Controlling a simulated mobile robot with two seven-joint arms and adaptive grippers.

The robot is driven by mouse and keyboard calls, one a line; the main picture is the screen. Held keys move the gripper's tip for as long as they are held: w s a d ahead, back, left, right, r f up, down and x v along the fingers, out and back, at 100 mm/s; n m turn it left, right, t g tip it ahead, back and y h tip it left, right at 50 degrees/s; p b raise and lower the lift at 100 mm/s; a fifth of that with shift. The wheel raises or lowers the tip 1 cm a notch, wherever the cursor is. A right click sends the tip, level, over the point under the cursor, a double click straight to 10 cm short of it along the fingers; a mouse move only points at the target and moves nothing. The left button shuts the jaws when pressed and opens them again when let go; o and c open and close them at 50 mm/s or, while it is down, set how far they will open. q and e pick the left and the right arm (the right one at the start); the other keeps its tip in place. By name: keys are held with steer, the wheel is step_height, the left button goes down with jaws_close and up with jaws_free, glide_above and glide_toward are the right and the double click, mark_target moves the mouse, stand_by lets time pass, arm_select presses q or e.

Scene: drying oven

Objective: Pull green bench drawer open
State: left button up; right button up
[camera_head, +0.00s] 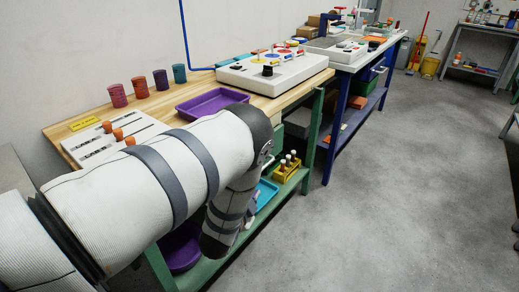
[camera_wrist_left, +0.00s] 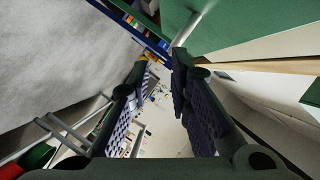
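The green bench (camera_head: 313,135) has a wooden top and runs along the wall in the head view. My left arm lies across it and hides much of its front. A pale green panel under the top, probably the drawer front (camera_head: 278,139), shows past the arm. In the left wrist view a green panel (camera_wrist_left: 255,25) fills the upper right, with a thin grey bar (camera_wrist_left: 198,22), likely the handle, ending near the fingertips. My left gripper (camera_wrist_left: 160,62) is open, its two padded fingers apart with nothing seen held. It is hidden in the head view. My right gripper is not in view.
On the bench top stand several coloured cups (camera_head: 160,79), a purple tray (camera_head: 212,102) and a white device (camera_head: 272,70). A yellow rack (camera_head: 287,168) and a blue tray (camera_head: 265,194) are on the lower shelf. A blue bench (camera_head: 340,115) stands beyond. The floor (camera_head: 400,190) at right is clear.

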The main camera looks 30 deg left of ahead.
arm_select(q)
steer(key=shift+t, duration=0.4)
steer(key=x, duration=0.4)
steer(key=b+x, duration=0.1)
steer(key=x, duration=0.3)
steer(key=r+b+x, duration=0.1)
steer(key=x, duration=0.2)
steer(key=shift+w+a, duration=0.1)
steer(key=shift+w, duration=0.4)
steer(key=shift+w+a, duration=0.1)
steer(key=shift+w, duration=0.25)
steer(key=shift+w+r, duration=0.1)
steer(key=shift+r, duration=0.1)
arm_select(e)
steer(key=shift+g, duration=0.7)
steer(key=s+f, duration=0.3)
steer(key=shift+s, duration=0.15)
arm_select(q)
jaws_close()
